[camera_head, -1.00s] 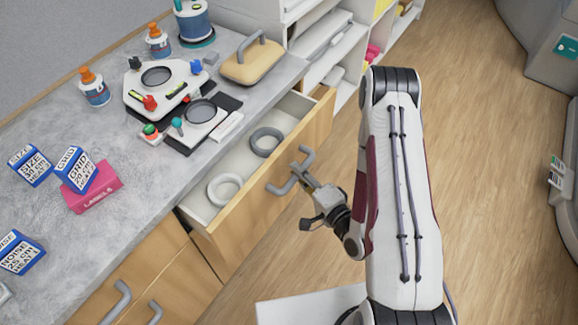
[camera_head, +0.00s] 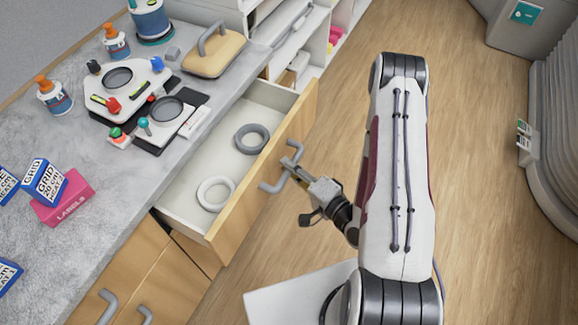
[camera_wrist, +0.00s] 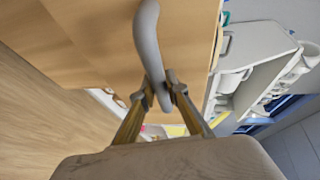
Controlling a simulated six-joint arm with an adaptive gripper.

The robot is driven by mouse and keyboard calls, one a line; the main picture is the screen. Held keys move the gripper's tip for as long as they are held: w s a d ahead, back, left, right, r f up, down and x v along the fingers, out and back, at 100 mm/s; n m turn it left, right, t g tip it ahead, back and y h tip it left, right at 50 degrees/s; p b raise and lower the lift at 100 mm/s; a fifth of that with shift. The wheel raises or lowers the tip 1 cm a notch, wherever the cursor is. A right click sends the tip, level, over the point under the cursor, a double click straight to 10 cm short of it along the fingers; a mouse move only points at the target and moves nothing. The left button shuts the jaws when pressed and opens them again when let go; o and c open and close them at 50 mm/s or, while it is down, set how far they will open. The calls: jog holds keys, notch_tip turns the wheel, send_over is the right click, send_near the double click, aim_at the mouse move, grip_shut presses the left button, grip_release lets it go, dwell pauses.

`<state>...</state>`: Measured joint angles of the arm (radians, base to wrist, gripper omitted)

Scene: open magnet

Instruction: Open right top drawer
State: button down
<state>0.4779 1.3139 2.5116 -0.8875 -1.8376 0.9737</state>
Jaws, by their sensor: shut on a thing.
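The right top drawer (camera_head: 240,215) stands pulled out from the counter in the head view, with its wooden front facing my arm. A grey ring (camera_head: 252,138) and a white ring (camera_head: 215,193) lie inside it. Its grey curved handle (camera_head: 274,186) is on the front. My gripper (camera_head: 292,166) is shut on this handle. In the wrist view, the two fingers (camera_wrist: 158,96) close around the handle bar (camera_wrist: 147,40), against the wooden drawer front (camera_wrist: 95,40).
The counter (camera_head: 110,190) holds a pink labels box (camera_head: 62,198), blue and white boxes, bottles and a tan case with a handle (camera_head: 214,52). Closed cabinet doors with grey handles (camera_head: 95,305) are at lower left. Open wooden floor (camera_head: 480,230) lies to the right.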

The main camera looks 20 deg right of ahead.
jog(key=c, duration=2)
grip_release()
jog(key=shift+o, duration=0.2)
jog(key=shift+w+a, duration=0.15)
